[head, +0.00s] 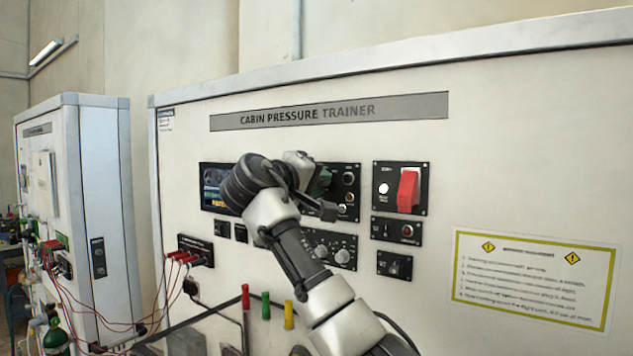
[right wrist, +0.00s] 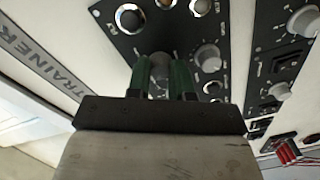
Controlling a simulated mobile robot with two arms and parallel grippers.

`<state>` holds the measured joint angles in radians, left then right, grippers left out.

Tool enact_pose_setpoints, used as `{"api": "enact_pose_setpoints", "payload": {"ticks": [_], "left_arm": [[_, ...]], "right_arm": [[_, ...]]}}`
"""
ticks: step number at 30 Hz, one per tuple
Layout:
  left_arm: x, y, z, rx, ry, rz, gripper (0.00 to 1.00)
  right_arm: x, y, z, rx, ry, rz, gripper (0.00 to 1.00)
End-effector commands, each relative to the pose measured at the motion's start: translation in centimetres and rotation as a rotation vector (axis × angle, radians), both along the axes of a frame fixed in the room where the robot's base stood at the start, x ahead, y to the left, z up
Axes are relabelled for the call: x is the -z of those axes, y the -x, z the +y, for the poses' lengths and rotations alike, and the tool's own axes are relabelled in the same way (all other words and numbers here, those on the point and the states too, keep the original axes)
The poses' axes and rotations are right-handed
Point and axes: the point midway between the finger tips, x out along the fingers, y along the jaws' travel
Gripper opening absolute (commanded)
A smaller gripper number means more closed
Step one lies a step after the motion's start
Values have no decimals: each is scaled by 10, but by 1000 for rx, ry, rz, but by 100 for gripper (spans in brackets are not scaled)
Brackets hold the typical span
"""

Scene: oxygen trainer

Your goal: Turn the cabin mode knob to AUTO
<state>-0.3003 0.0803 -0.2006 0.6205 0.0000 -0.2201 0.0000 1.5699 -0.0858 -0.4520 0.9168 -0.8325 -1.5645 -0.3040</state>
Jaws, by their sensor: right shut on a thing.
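My right gripper (head: 318,182) is at the black control panel (head: 336,170) of the cabin pressure trainer, and its arm and wrist cover the panel's left part in the head view. In the right wrist view, the two green fingers (right wrist: 162,78) are shut on a grey knob (right wrist: 160,88), one finger on each side. The knob's label and pointer are hidden or too small to read, so I cannot tell its setting. The knob itself is hidden in the head view. My left gripper is not in view.
Another grey knob (right wrist: 207,57) sits close beside the fingers in the right wrist view. A red switch cover (head: 408,190) is right of the panel. A lower panel with two knobs (head: 342,256) is below. Red cables (head: 182,256) hang at the left.

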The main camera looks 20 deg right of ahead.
Motion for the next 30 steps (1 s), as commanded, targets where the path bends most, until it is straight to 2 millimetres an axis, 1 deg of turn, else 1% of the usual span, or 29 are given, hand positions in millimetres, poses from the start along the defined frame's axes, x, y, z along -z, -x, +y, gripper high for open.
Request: {"api": "enact_pose_setpoints", "payload": {"ticks": [12,13,17,26,30], "left_arm": [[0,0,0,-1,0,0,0],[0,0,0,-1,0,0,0],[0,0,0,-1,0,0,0],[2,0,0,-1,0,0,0],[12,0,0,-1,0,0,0]], "right_arm": [[-1,0,1,-2,5,3,0],[-1,0,1,-2,5,3,26],[-1,0,1,-2,5,2,46],[0,1,2,-2,4,3,47],[2,9,13,-3,5,1,47]]}}
